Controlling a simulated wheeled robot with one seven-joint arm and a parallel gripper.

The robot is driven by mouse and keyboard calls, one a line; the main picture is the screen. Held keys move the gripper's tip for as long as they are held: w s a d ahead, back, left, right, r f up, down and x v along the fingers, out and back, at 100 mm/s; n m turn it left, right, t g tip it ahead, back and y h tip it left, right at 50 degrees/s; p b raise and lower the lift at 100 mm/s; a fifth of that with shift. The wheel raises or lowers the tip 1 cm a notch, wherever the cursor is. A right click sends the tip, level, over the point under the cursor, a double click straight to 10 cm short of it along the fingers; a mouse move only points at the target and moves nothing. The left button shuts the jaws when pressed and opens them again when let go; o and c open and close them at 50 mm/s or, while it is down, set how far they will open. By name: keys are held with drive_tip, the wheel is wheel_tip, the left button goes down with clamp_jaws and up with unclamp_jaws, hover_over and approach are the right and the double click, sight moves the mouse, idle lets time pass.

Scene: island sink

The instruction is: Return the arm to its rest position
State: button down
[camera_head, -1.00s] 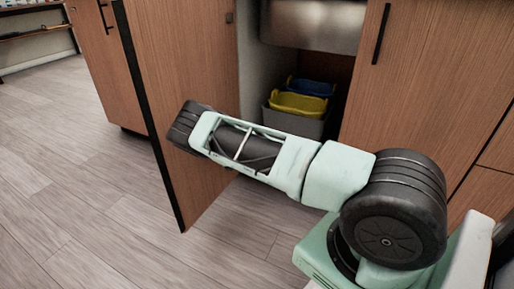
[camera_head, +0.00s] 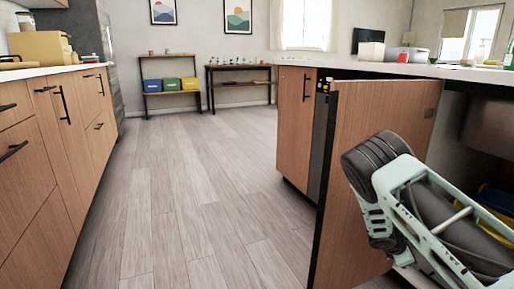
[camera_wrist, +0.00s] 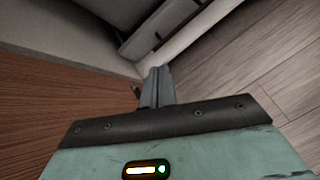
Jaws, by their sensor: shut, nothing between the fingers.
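My arm (camera_head: 425,205) shows at the right of the head view, bent in front of the open wooden cabinet door (camera_head: 370,150). My gripper is out of sight there. In the wrist view my gripper (camera_wrist: 157,84) is shut, its fingers together, with nothing between them. A wooden panel (camera_wrist: 55,105) lies to its left and the plank floor (camera_wrist: 255,60) to its right. Grey and white surfaces fill the top of that view; I cannot tell what they belong to.
A yellow bin (camera_head: 495,226) sits in the cabinet behind my arm. The island counter (camera_head: 400,68) runs above. Drawers (camera_head: 50,150) line the left side. The floor (camera_head: 190,190) between is clear, and shelves with coloured boxes (camera_head: 170,84) stand at the far wall.

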drive_tip(key=s+a+r+m+y, duration=1)
drive_tip(key=s+a+r+m, duration=0.6)
drive_tip(key=s+a+r, duration=0.75)
drive_tip(key=s+a+r+n+g+p, duration=0.1)
drive_tip(key=s+a+r+n+p, duration=0.1)
drive_tip(key=s+a+r+n, duration=0.35)
drive_tip(key=s+a+r+n+g+p, duration=0.1)
drive_tip(key=s+a+r+n+p, duration=0.15)
drive_tip(key=s+a, duration=0.65)
wheel_tip(320, 180, up, 37)
drive_tip(key=w+a+p, duration=0.1)
drive_tip(key=w+p, duration=0.1)
drive_tip(key=p, duration=3.5)
drive_tip(key=shift+w+a+r+p, duration=0.2)
drive_tip(key=shift+w+a+p, duration=0.05)
drive_tip(key=shift+a+p, duration=0.1)
